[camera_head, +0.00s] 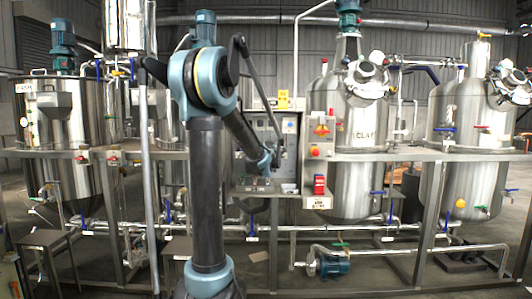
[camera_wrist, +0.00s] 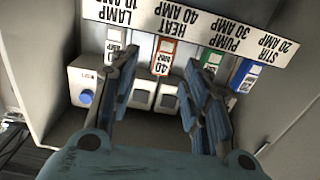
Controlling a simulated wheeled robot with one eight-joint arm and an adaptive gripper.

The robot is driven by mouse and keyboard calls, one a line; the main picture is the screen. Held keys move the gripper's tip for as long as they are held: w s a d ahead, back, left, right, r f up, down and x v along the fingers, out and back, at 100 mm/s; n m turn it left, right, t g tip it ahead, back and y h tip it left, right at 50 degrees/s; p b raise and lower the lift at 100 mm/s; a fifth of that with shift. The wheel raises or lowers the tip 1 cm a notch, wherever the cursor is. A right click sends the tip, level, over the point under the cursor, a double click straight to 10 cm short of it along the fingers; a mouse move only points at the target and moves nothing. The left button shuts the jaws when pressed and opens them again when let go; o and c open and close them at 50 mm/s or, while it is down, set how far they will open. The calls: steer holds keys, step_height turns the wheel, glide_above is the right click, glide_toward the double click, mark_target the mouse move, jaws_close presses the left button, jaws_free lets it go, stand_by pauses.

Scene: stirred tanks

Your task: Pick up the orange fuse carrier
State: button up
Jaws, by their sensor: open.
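The orange fuse carrier (camera_wrist: 164,55) sits in the fuse row in the wrist view, under the upside-down HEAT 40 AMP label. My gripper (camera_wrist: 162,72) is open and empty, with one finger on each side of the carrier in the picture. I cannot tell how far the fingertips are from it. In the head view my gripper (camera_head: 266,163) is at the open electrical box (camera_head: 290,130), and the orange carrier cannot be made out there.
A green carrier (camera_wrist: 210,58) and a blue carrier (camera_wrist: 243,73) stand to the right, near the right finger. A white one (camera_wrist: 114,38) is at left, by the left finger. A blue button (camera_wrist: 86,97) and the box's side walls are close by.

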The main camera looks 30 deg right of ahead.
steer(key=shift+a+r+x, duration=0.1)
steer(key=shift+r+x, duration=0.05)
steer(key=shift+x, duration=1.75)
steer(key=shift+a+r+x, duration=0.15)
steer(key=shift+x, duration=1.75)
steer(key=shift+w, duration=0.1)
jaws_close()
